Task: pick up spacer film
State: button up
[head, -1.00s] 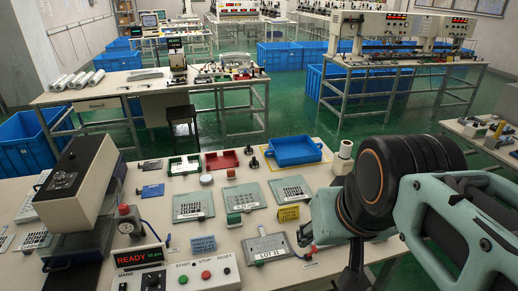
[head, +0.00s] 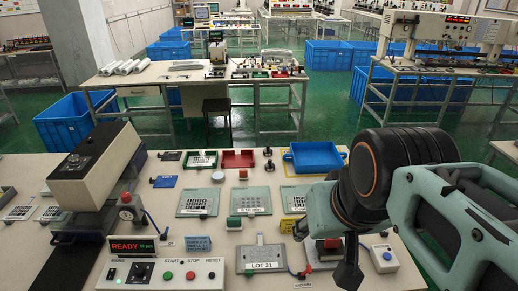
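Several flat grey-framed sheets with dark key grids lie on the bench: one at the middle left (head: 196,203), one at the middle (head: 250,201), and one at the right (head: 294,196), partly behind my arm. Their small labels are too blurred to read, so I cannot tell which is the spacer film. A grey plate marked LOT 31 (head: 262,259) lies nearer to me. My gripper (head: 345,268) is at the lower right, right of the LOT 31 plate, mostly hidden by my own arm. I cannot see whether its fingers are open or shut.
A press (head: 98,165) stands at the left, with a control box reading READY (head: 160,273) in front. A blue tray (head: 316,157), a red tray (head: 237,159) and a green tray (head: 202,160) line the back. Small yellow and blue signs stand among the sheets.

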aim_at(251, 206)
jog(key=i+l+u, duration=0.2)
jog(key=l, duration=0.2)
jog(key=l+u, duration=0.25)
jog(key=k+j+z, duration=0.1)
jog(key=j+z, duration=0.15)
jog(key=j, duration=0.15)
jog(key=k+j+z, duration=0.2)
jog(key=j, duration=0.2)
jog(key=j+z, duration=0.25)
jog(key=j, duration=0.15)
jog(key=k+j+z, duration=0.25)
jog(key=j+z, duration=0.1)
jog(key=z, duration=0.7)
